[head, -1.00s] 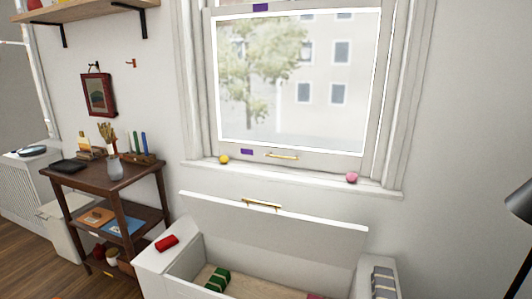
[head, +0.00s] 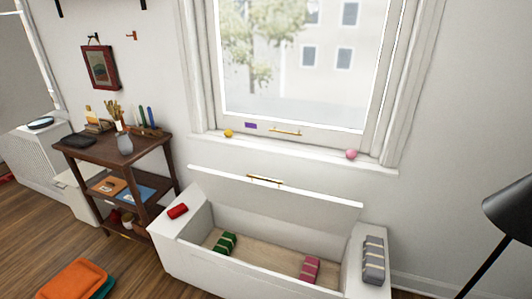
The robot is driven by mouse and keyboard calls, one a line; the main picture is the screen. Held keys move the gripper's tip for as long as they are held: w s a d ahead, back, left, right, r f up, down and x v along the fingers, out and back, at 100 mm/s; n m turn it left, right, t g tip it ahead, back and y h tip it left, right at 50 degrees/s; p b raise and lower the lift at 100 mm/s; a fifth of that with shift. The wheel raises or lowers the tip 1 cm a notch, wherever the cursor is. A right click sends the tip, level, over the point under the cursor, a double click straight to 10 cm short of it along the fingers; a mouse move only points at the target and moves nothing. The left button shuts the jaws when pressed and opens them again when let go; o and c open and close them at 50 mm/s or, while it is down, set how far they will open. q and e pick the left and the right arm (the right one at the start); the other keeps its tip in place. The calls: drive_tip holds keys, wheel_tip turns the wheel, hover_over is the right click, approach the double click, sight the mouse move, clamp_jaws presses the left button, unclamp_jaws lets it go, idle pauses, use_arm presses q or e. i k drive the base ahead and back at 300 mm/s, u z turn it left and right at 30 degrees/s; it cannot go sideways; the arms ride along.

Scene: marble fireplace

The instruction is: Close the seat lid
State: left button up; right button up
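The seat lid (head: 275,200) is a white panel with a brass handle (head: 264,180) on its upper edge. It stands raised at the back of the white window seat (head: 215,268), under the window. The seat's box is open and shows a wooden floor (head: 265,254). A green striped bundle (head: 224,244) and a pink striped bundle (head: 310,269) lie inside. Neither of my grippers shows in the head view.
A red roll (head: 178,211) and a grey striped roll (head: 373,260) lie on the seat's end tops. A dark wooden shelf table (head: 112,150) stands left. Orange and teal cushions (head: 75,281) lie on the floor at lower left. A black lamp (head: 508,210) stands right.

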sight(327, 214)
drive_tip(key=u, duration=0.25)
drive_tip(key=i, duration=0.9)
drive_tip(key=u, duration=0.05)
